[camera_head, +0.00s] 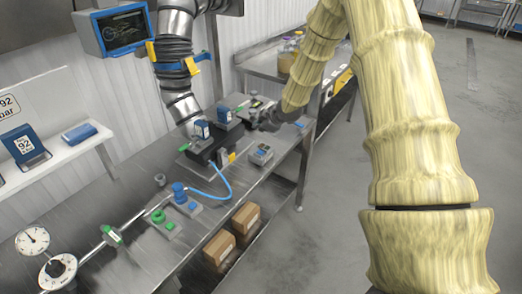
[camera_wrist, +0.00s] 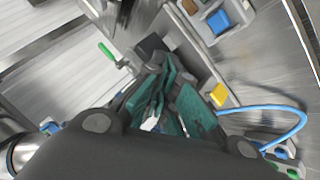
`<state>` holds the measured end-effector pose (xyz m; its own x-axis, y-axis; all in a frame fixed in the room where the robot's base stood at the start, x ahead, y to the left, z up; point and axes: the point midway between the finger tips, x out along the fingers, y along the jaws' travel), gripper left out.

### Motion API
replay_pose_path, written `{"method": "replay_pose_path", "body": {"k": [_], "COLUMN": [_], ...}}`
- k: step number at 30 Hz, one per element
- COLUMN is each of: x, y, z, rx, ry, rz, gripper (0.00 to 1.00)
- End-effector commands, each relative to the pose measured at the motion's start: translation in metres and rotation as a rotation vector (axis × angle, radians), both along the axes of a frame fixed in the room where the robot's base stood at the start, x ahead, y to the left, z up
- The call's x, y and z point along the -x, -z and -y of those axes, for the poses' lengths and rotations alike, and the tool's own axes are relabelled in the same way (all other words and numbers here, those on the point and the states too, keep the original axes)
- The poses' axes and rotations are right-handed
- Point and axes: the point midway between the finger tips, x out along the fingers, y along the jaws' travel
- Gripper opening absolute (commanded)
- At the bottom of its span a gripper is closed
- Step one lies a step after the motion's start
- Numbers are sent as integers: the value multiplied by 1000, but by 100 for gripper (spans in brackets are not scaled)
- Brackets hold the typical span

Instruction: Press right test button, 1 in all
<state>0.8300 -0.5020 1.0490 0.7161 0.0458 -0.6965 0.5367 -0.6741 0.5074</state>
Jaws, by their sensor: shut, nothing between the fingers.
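My gripper (camera_head: 266,120) is shut and empty at the end of my pale yellow arm, above the far part of the steel bench. In the wrist view its teal fingers (camera_wrist: 165,100) are together over the bench. I cannot tell which one is the right test button.
A blue hose (camera_head: 222,190) curves over the bench. A yellow block (camera_wrist: 218,95) and green handle (camera_wrist: 106,50) lie near the fingers. Gauges (camera_head: 33,240) stand front left. Brown boxes (camera_head: 246,217) are on the lower shelf.

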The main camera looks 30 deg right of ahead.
Motion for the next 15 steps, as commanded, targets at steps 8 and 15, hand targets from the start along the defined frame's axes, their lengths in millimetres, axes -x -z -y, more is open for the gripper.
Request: {"method": "replay_pose_path", "body": {"k": [8, 15], "x": [-6, -5], "y": [1, 13], "z": [-10, -9], "rx": [0, 0], "ry": [-12, -10], "rz": [0, -1], "gripper": [0, 0]}}
